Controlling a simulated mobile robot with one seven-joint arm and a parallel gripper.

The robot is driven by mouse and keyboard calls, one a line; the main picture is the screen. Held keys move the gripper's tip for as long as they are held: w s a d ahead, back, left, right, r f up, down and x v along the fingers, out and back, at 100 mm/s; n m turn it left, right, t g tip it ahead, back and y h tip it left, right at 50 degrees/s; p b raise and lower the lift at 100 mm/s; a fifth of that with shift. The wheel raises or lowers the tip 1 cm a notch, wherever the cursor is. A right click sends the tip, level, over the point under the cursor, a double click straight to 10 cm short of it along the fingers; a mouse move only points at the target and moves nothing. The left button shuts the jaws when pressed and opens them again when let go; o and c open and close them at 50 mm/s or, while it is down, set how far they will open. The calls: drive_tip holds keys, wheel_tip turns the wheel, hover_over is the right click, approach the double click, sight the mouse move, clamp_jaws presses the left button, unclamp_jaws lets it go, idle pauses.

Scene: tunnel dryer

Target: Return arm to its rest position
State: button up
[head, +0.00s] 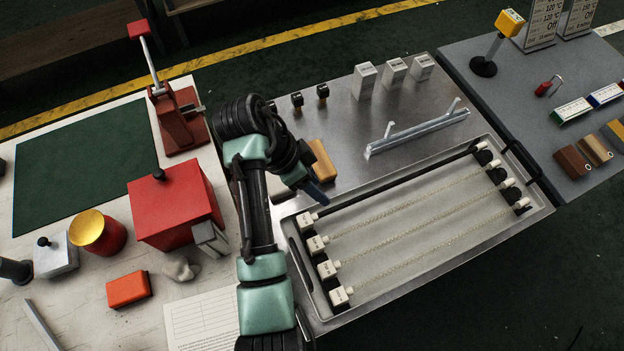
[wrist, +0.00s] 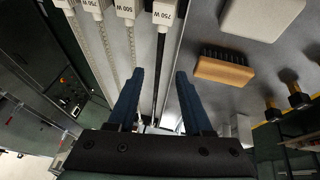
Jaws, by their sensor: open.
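My gripper (head: 318,196) is at the end of my bent arm, over the metal bench beside the left end of a shallow tray (head: 440,258). In the wrist view its two blue fingers (wrist: 160,74) stand apart with nothing held between them. The tray holds several long thin tubes, with white end blocks (head: 340,295) along its left side. In the wrist view the blocks (wrist: 166,12) read 750 W and 500 W. A wooden brush (wrist: 223,68) with dark bristles lies near the fingers, and it also shows behind my arm in the head view (head: 322,160).
A silver bar with upright tabs (head: 418,132) lies behind the tray, with white boxes (head: 364,80) farther back. On the left bench stand a red box (head: 172,205), a red lever press (head: 178,120) and a red drum with a yellow top (head: 98,232). A grey bench (head: 540,110) adjoins on the right.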

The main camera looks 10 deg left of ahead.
drive_tip(key=shift+v, duration=0.75)
drive_tip(key=w+r+n+t+y, duration=0.3)
drive_tip(key=w+r+t, duration=0.5)
drive_tip(key=w+r, duration=0.55)
wheel_tip(320, 180, up, 20)
drive_tip(key=d+n+t+y, duration=0.1)
drive_tip(key=d+n+t, duration=0.15)
drive_tip(key=t, duration=0.45)
drive_tip(key=s+d+r+n+t, duration=0.1)
drive_tip(key=s+r+t, duration=0.3)
drive_tip(key=r, duration=0.5)
drive_tip(key=s+d+r+n+t, duration=0.1)
drive_tip(key=s+r+n+t, duration=0.1)
drive_tip(key=s+r, duration=0.5)
drive_tip(key=s+d+r+n+t+y+p, duration=0.1)
drive_tip(key=s+r+t, duration=0.4)
drive_tip(key=r, duration=0.6)
drive_tip(key=shift+s+r+n+t, duration=0.3)
drive_tip(key=shift+s+r+n, duration=0.1)
drive_tip(key=shift+n, duration=0.25)
